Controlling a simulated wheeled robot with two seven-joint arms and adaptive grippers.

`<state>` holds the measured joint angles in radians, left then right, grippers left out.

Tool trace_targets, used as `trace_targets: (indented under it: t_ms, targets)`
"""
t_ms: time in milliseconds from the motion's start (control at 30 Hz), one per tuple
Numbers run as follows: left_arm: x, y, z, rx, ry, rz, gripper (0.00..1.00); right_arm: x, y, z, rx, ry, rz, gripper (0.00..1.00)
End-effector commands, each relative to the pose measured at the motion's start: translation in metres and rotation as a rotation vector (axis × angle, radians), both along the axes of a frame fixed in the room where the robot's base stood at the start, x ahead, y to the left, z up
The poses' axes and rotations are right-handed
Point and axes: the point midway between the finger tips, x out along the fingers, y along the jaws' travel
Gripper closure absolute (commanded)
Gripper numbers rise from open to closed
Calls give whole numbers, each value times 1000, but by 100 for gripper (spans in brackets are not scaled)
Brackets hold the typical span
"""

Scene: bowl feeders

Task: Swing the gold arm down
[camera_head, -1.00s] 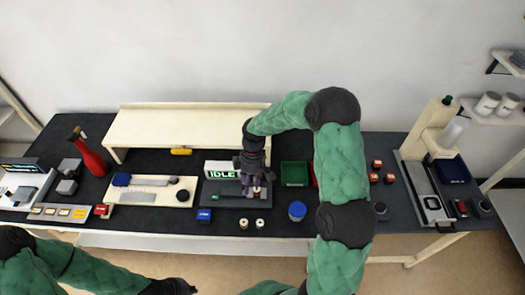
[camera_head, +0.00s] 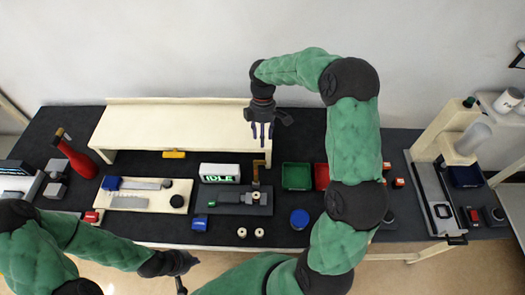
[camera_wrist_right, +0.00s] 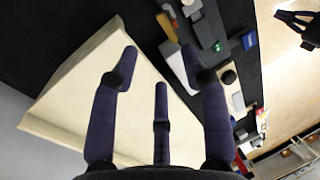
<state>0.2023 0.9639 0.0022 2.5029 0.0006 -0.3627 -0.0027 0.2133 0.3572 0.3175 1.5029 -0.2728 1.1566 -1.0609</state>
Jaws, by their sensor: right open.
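The gold arm (camera_head: 256,172) stands up at the right end of a dark grey base (camera_head: 238,207), beside the white box reading IDLE (camera_head: 219,172). The gold arm also shows at the top of the right wrist view (camera_wrist_right: 167,26). My right gripper (camera_head: 262,136) is open and empty, with its fingers spread. It hangs above and behind the gold arm, near the shelf's right end, apart from it. My left gripper (camera_head: 184,270) is low at the front edge of the table, away from the base. Its dark fingers look apart and empty.
A cream shelf (camera_head: 175,118) stands behind the base, close to my right gripper. A green bin (camera_head: 296,176) and a red bin (camera_head: 321,176) are to the right.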

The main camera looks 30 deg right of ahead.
Motion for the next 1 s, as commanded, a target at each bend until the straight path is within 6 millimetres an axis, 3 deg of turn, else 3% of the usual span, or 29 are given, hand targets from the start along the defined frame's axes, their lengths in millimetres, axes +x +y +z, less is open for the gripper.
trace_targets:
  t_ms: [500, 700, 1000]
  targets:
    - [0, 0, -6, 0, 1, 0, 100, -19, 11, -81, 0, 2, -1, 54]
    - [0, 0, -6, 0, 1, 0, 100, -22, 13, -93, 0, 1, -1, 54]
    - [0, 0, -6, 0, 1, 0, 100, -22, 14, -94, 0, 0, -1, 54]
